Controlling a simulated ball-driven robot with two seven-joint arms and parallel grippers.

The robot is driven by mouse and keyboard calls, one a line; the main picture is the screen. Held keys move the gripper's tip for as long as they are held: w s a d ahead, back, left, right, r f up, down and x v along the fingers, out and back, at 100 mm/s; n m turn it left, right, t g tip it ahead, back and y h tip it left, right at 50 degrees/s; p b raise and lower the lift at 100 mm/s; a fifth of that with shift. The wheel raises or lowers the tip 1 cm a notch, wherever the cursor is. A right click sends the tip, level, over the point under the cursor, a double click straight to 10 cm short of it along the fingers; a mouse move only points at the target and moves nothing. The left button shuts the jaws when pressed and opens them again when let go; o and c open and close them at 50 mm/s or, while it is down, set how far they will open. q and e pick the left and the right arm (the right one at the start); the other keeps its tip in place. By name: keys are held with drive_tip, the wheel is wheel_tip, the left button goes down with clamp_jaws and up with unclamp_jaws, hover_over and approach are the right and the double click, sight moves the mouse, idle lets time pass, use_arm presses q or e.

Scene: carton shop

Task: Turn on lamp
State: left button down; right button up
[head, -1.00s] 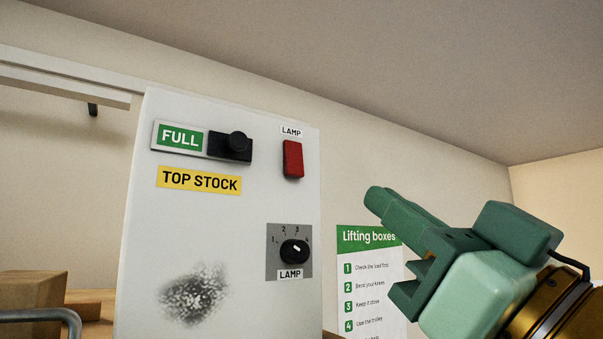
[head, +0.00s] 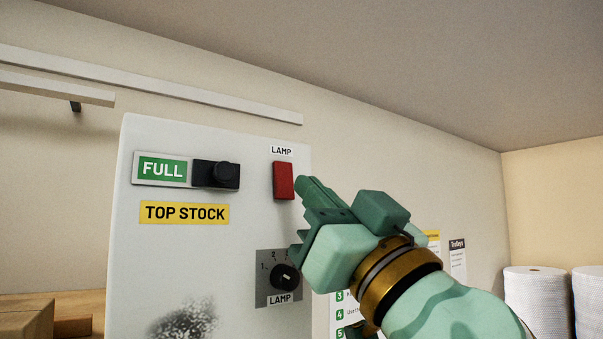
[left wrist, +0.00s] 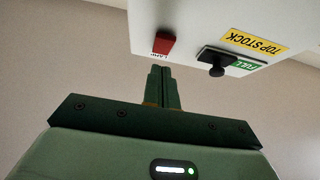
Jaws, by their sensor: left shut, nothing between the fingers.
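A red rocker switch (head: 283,180) with a LAMP label (head: 282,151) above it is on a white panel (head: 200,260). Below it is a black rotary knob (head: 284,277) on a grey plate, also labelled LAMP. My left gripper (head: 304,184) is shut and empty, its fingertips close to the right edge of the red switch. In the left wrist view the shut fingers (left wrist: 160,72) point at the red switch (left wrist: 164,43). I cannot tell whether they touch it. My right gripper is not in view.
A black knob (head: 222,175) beside a green FULL sign and a yellow TOP STOCK label (head: 184,213) are on the panel's left. Cardboard boxes (head: 25,322) lie at lower left. White rolls (head: 537,298) stand at lower right. A poster is partly hidden behind my arm.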

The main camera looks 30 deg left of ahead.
sight(287, 189)
use_arm(q)
drive_tip(key=shift+w+a+f+p, duration=0.15)
drive_tip(key=shift+w+a+p, duration=0.15)
drive_tip(key=shift+a, duration=0.4)
drive_tip(key=shift+w+a+f+p, duration=0.1)
drive_tip(key=shift+w+a+p, duration=0.15)
drive_tip(key=shift+a, duration=0.4)
drive_tip(key=shift+d, duration=0.1)
drive_tip(key=shift+f, duration=0.1)
drive_tip(key=b, duration=0.1)
drive_tip(key=f+b, duration=0.1)
drive_tip(key=b, duration=0.1)
drive_tip(key=shift+w+a+y, duration=0.15)
drive_tip(key=shift+a+y, duration=0.15)
drive_tip(key=shift+a, duration=0.05)
drive_tip(key=shift+r+t, duration=0.3)
drive_tip(key=shift+r, duration=0.15)
